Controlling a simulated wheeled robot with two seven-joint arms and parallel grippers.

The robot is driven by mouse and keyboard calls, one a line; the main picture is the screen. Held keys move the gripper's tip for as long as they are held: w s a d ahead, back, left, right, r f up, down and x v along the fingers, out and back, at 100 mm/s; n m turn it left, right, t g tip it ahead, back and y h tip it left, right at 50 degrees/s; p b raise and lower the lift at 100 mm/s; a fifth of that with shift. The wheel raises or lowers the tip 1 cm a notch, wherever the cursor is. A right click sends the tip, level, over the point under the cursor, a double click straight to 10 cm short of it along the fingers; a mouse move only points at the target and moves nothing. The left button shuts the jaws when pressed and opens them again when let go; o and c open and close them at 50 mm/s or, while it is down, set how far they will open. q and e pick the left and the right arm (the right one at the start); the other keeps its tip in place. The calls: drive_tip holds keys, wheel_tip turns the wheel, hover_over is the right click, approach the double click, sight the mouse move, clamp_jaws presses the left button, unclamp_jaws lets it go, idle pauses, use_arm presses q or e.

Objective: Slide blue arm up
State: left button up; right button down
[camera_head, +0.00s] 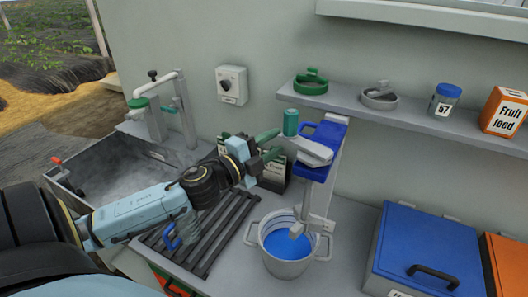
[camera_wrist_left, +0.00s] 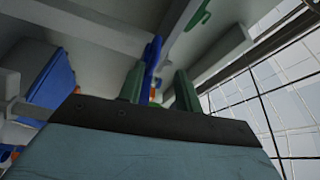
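The blue arm (camera_head: 326,136) sits high on an upright grey stand (camera_head: 328,190), with a grey piece on its left side. A green cylinder (camera_head: 290,122) is just left of it. My left gripper (camera_head: 274,143) is left of the blue arm, its two green fingers apart and pointing toward it. In the left wrist view the fingers of my left gripper (camera_wrist_left: 158,80) are apart, and a blue part (camera_wrist_left: 153,52) shows between and beyond them. I cannot tell whether they touch it. My right gripper is not in view.
A metal pot (camera_head: 253,240) with blue liquid stands below the arm. A dark rack (camera_head: 215,235) and sink (camera_head: 110,175) lie left. A blue-lidded box (camera_head: 425,245) stands right. A shelf (camera_head: 330,100) behind holds lids, a jar (camera_head: 444,100) and a Fruit feed box (camera_head: 504,112).

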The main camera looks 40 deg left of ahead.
use_arm(q)
drive_tip(key=shift+s+a, duration=0.15)
drive_tip(key=shift+s, duration=1)
